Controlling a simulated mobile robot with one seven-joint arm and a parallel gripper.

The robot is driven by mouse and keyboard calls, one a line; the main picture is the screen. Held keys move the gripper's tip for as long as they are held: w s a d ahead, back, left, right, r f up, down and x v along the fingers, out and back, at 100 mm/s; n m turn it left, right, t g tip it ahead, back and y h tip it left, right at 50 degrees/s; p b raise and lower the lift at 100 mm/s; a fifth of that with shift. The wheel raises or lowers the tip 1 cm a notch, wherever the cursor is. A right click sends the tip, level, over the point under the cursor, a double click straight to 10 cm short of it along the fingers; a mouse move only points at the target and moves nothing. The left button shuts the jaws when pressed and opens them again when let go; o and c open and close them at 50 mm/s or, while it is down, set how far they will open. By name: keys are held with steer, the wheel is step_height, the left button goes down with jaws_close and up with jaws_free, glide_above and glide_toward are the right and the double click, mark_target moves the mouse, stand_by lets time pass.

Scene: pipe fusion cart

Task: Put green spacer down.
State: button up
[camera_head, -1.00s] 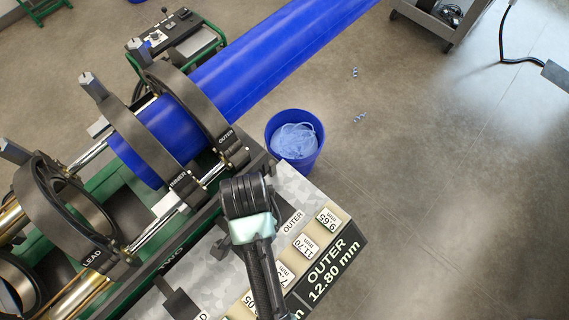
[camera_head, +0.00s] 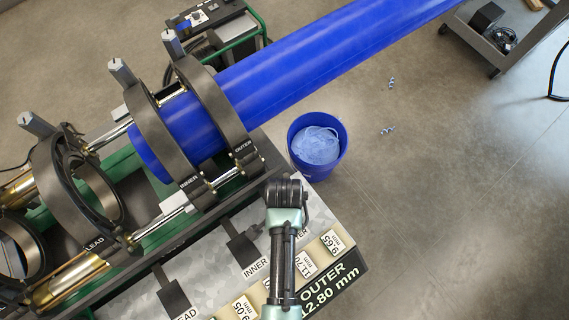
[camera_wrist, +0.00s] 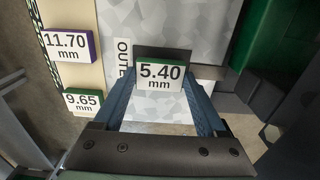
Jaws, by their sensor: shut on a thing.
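My gripper (camera_wrist: 161,88) is shut on the green spacer (camera_wrist: 162,63), a small block with a green edge and a white face reading 5.40 mm. In the wrist view the spacer sits between the two fingers, in front of a dark rectangular patch (camera_wrist: 148,50) beside the OUTER label (camera_wrist: 122,60) on the grey mottled panel. Whether the spacer touches the patch is unclear. In the head view the dark end of my arm (camera_head: 286,192) hangs over the OUTER end of that panel (camera_head: 215,258). The fingers and spacer are hidden there.
Spacers marked 9.65 (camera_wrist: 83,100) and 11.70 (camera_wrist: 68,44) lie on a tan strip beside the panel. Dark tabs mark INNER (camera_head: 243,249) and LEAD (camera_head: 173,297). Clamp rings around a blue pipe (camera_head: 300,75) stand close behind. A blue bucket (camera_head: 331,165) stands beyond the panel.

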steer(key=shift+f, duration=0.6)
steer(key=shift+f, duration=0.2)
steer(key=o, duration=1.3)
steer(key=shift+r, duration=0.1)
